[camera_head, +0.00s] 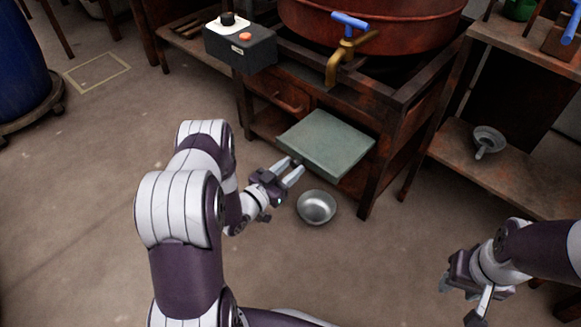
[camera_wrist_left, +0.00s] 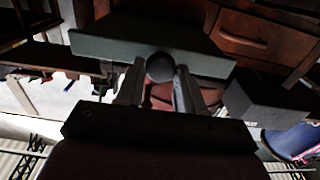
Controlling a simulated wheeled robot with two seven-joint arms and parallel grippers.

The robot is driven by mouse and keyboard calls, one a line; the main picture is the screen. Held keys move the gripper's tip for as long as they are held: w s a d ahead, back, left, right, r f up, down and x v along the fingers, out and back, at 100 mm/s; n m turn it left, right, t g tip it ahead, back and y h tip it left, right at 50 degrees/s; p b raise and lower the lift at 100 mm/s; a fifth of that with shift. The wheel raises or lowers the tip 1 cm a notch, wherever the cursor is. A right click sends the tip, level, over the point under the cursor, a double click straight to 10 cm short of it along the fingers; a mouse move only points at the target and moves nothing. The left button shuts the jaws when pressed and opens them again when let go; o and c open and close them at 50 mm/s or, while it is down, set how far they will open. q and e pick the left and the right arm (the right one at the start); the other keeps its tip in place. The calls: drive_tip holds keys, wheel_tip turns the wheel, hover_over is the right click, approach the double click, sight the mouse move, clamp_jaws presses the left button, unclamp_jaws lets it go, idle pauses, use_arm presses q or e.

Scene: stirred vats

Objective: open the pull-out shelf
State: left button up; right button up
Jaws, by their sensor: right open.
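The pull-out shelf is a grey-green slab (camera_head: 325,143) low in the wooden stand under the red vat. It sticks out some way from the stand's front. My left gripper (camera_head: 293,168) is at its front edge. In the left wrist view the shelf's front edge (camera_wrist_left: 100,45) runs across the picture, with a round dark knob (camera_wrist_left: 160,67) on it. My right gripper (camera_head: 463,300) is open and empty at the lower right, away from the stand.
A metal bowl (camera_head: 316,207) is on the floor just below the shelf. A brass tap with a blue handle (camera_head: 349,21) and a control box (camera_head: 240,46) are above. A side table (camera_head: 500,165) with a funnel (camera_head: 488,140) stands to the right.

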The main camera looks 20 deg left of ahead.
use_arm(q)
drive_tip(key=o, duration=0.3)
drive_tip(key=shift+s+a+r, duration=0.1)
drive_tip(key=shift+s+a, duration=0.05)
drive_tip(key=shift+s, duration=0.05)
drive_tip(key=p+v, duration=0.5)
drive_tip(key=v, duration=0.7)
drive_tip(key=shift+s, duration=0.1)
